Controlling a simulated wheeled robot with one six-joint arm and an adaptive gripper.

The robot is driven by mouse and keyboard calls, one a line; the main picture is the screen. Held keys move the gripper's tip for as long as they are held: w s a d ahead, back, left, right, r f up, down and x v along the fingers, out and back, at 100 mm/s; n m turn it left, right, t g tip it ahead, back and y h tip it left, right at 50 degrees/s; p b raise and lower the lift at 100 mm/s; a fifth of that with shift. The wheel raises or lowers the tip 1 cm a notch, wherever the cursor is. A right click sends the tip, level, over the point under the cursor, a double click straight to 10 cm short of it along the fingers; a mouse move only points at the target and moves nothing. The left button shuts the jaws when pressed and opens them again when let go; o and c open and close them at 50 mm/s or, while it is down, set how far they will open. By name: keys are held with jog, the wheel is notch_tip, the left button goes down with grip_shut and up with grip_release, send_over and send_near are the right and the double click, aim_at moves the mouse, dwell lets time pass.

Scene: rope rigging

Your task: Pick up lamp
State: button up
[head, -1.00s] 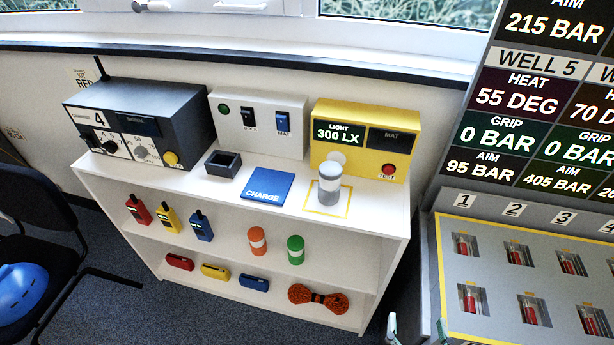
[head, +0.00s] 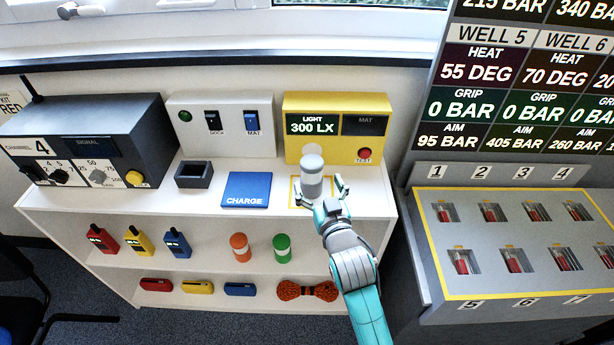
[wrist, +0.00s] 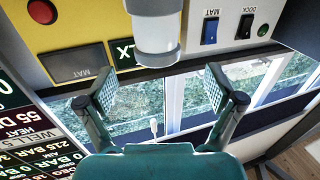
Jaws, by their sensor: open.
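The lamp (head: 312,177) is a small upright cylinder with a white top and a grey band. It stands inside a yellow outlined square (head: 292,188) on the white shelf top, in front of the yellow light box. My gripper (head: 320,192) is open at the front of the lamp, one finger on each side of it in the picture. In the upside-down wrist view the lamp (wrist: 155,30) is centred between the open fingers (wrist: 160,82) but higher in the picture. Contact is not visible, and I cannot tell how deep between the fingers it is.
The yellow light box (head: 338,150) reads 300 LX behind the lamp. A blue CHARGE pad (head: 247,188) and a black open box (head: 194,174) lie to the left. Orange (head: 240,247) and green (head: 282,247) cylinders stand on the shelf below. A grey rack (head: 515,240) is at right.

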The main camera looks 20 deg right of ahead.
aim_at(312, 165)
jog(key=shift+w+d+f, duration=0.1)
jog(key=shift+w+d, duration=0.05)
jog(key=shift+w, duration=1.65)
jog(key=shift+w+d, duration=0.15)
jog(key=shift+w, duration=1.65)
jog(key=c, duration=1.7)
notch_tip(312, 165, up, 9)
jog(key=shift+r, duration=0.55)
jog(key=shift+s, duration=0.15)
